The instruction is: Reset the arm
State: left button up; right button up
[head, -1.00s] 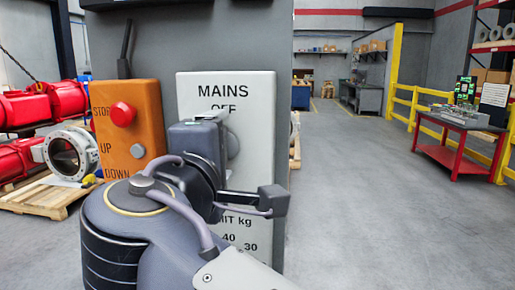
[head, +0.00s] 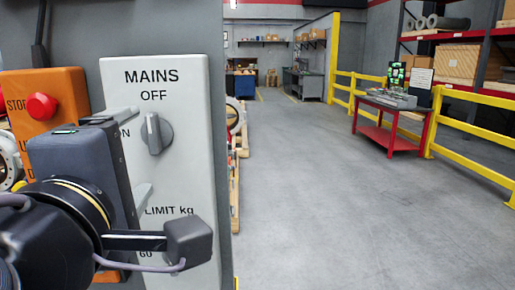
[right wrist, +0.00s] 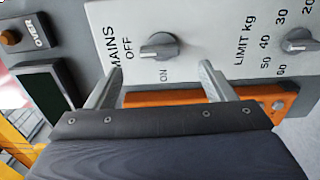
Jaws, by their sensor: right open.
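A white panel (head: 190,85) marked MAINS stands in front of me, and it also shows turned sideways in the right wrist view (right wrist: 215,25). In the right wrist view the knob (right wrist: 160,46) sits just beyond my fingertips. My right gripper (head: 142,150) is open and empty, with its fingers pointing at the panel. In the right wrist view its two fingers (right wrist: 162,68) are spread on either side of the knob's line, apart from the knob. My left gripper is not in view.
An orange box (head: 65,82) with a red STOP button (head: 41,106) is left of the panel. A second knob (right wrist: 298,40) is by the LIMIT kg scale. A dark screen (right wrist: 42,90) shows beside the panel. A red table (head: 385,142) and yellow rails stand right; the floor between is clear.

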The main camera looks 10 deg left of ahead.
jog(key=w+d+f+m+g+h+p, duration=0.15)
jog(key=w+d+f, duration=0.25)
jog(key=d, duration=0.4)
jog(key=w+d+f+m+g+h+p, duration=0.1)
jog(key=w+d+f+m+g+p, duration=0.2)
jog(key=d, duration=0.6)
jog(key=w+d+f+m+g+h, duration=0.1)
jog(key=w+d+f+m+g, duration=0.2)
jog(key=w+d+f, duration=0.4)
jog(key=s+d+f+m+g+p, duration=0.1)
jog(key=s+d+f+m, duration=0.1)
jog(key=d, duration=0.3)
jog(key=s+d+f+m+g+p, duration=0.2)
jog(key=s+d, duration=0.1)
jog(key=d, duration=0.3)
jog(key=s+d+f+m+g+y+p, duration=0.1)
jog(key=s+d+f+m+y+p, duration=0.2)
jog(key=s+f+m, duration=0.7)
jog(key=s+d+m, duration=0.1)
jog(key=s, duration=0.2)
jog(key=shift+s+d+p, duration=0.3)
jog(key=shift+p, duration=0.1)
